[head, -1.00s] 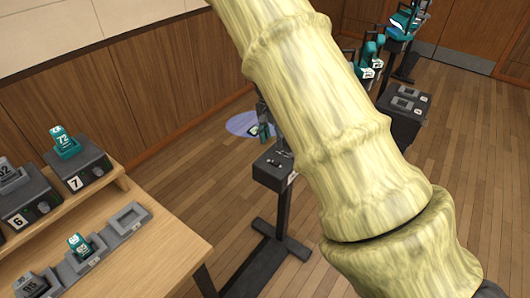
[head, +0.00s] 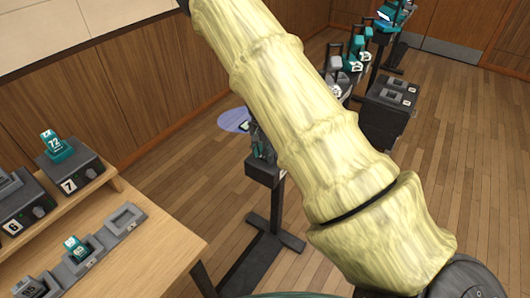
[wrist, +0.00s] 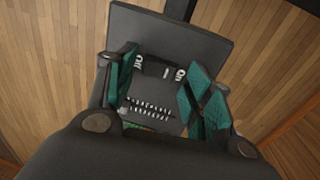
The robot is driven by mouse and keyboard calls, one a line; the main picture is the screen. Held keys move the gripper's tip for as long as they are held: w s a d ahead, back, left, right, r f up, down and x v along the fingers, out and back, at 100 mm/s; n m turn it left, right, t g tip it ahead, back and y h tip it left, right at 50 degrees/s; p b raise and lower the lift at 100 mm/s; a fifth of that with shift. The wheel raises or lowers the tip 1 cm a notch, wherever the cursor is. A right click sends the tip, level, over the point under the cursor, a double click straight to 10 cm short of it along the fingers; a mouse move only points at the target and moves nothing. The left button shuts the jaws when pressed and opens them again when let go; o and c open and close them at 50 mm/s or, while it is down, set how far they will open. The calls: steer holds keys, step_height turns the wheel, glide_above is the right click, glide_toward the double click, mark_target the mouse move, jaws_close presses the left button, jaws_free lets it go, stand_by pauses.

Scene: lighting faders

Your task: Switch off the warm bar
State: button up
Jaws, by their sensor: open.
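A dark control box (head: 262,172) stands on a black post in the middle of the head view. Its grey panel (wrist: 190,28) fills the middle of the wrist view, with two rows of white tick marks (wrist: 150,108) and dark knobs with white lettering (wrist: 160,68) that I cannot read surely. My gripper (wrist: 162,78) has teal-padded fingers, open, one on each side of the knobs; I cannot tell whether they touch. In the head view my gripper (head: 258,142) is at the box top, partly behind my arm. No lamp named as the warm bar shows.
A wooden desk (head: 150,255) at the left holds numbered units, including number 7 (head: 75,170), and grey trays (head: 122,222). A lilac light patch (head: 233,120) lies on the floor behind the box. More stands and a dark cabinet (head: 385,110) are at the back right.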

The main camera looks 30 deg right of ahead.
steer(key=shift+s+f, duration=0.1)
steer(key=c, duration=1)
steer(key=shift+s+d+t+y+b, duration=0.15)
steer(key=shift+t+y+b, duration=0.25)
steer(key=shift+t, duration=0.3)
steer(key=o, duration=1)
